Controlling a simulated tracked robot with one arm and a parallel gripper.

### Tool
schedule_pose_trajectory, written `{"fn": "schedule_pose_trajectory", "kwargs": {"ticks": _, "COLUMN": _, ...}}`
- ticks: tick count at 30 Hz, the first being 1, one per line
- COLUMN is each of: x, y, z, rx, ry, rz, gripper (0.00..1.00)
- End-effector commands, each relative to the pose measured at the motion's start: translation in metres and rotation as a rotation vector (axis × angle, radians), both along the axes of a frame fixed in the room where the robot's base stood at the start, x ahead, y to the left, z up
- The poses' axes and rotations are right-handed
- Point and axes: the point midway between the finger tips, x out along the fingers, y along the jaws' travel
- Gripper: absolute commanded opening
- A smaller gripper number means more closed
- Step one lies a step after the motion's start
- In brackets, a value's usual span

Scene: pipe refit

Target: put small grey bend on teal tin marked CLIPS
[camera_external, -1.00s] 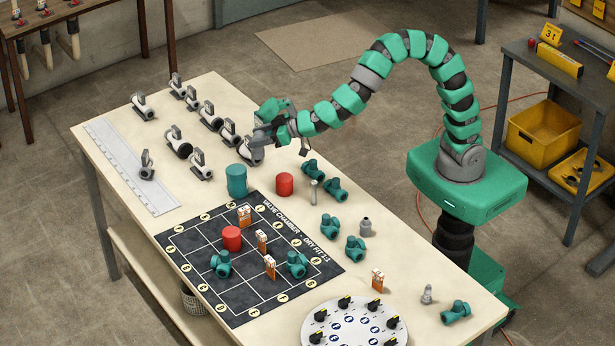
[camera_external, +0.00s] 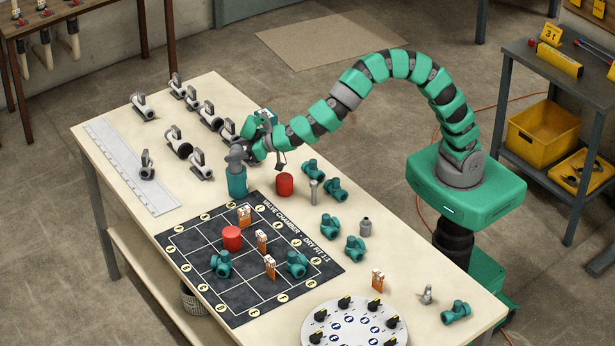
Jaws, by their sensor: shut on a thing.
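My gripper (camera_external: 250,148) is shut on the small grey bend (camera_external: 236,160) and holds it right over the teal tin (camera_external: 237,184). The bend's lower end is at the tin's top. I cannot tell whether it touches the tin or is just above it. The bend hides most of the tin's top, and no CLIPS marking can be read. The tin stands upright on the table, just off the back left corner of the dark mat.
A red tin (camera_external: 285,184) stands close to the right of the teal tin. Grey-and-white valves (camera_external: 201,164) stand behind and to the left. The dark grid mat (camera_external: 205,288) holds another red tin (camera_external: 232,238), teal fittings and orange-white cards. A round dial plate (camera_external: 355,323) is at the front.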

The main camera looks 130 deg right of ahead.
Motion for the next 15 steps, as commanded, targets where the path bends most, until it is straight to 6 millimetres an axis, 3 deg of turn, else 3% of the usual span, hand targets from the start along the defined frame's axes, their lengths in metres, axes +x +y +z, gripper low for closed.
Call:
{"fn": "schedule_pose_trajectory", "kwargs": {"ticks": 14, "x": -0.0004, "y": -0.0005, "z": -0.0065, "rx": 0.0, "ry": 0.0, "rz": -0.002, "gripper": 0.34}}
{"fn": "schedule_pose_trajectory", "kwargs": {"ticks": 15, "x": -0.0004, "y": -0.0006, "z": -0.0062, "rx": 0.0, "ry": 0.0, "rz": -0.002, "gripper": 0.64}}
